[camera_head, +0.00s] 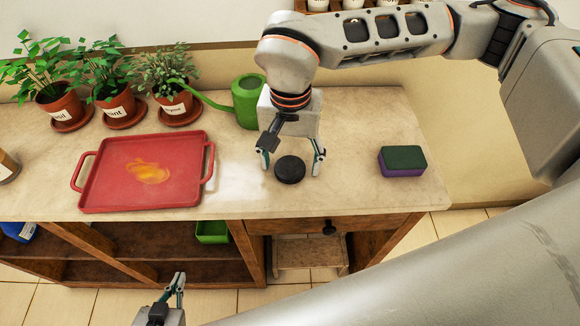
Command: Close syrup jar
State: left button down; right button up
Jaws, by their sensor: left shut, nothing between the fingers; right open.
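A round black lid (290,170) lies on the counter, right of the red tray. My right gripper (292,160) points down over it, open, with one finger on each side of the lid; I cannot tell whether they touch it. A brown jar (7,168), probably the syrup jar, stands at the far left edge of the counter. It is cut off by the picture edge, and its opening is not clearly visible. My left gripper (177,285) is shut and empty, low in front of the shelving and away from the jar and lid.
A red tray (95,192) with an orange-yellow smear lies on the counter. Potted herbs (120,103) and a green watering can (248,98) stand behind. A sponge (403,161) lies at right. A green container (212,231) sits on a shelf below.

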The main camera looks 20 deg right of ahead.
aim_at(290, 166)
jog(key=c, duration=0.9)
jog(key=shift+o, duration=0.2)
notch_tip(290, 166, up, 20)
jog(key=p, duration=0.1)
jog(key=w+d+f+n, duration=0.1)
jog(key=d+f, duration=0.3)
jog(key=f, duration=0.1)
jog(key=w+d+f+n, duration=0.1)
jog(key=d+f+n, duration=0.1)
jog(key=d+f, duration=0.2)
jog(key=w+d+f+n, duration=0.1)
jog(key=d+f+n, duration=0.1)
jog(key=f, duration=0.6)
jog(key=shift+w+d, duration=0.2)
jog(key=shift+d, duration=0.25)
jog(key=shift+w+d, duration=0.2)
jog(key=shift+d, duration=0.25)
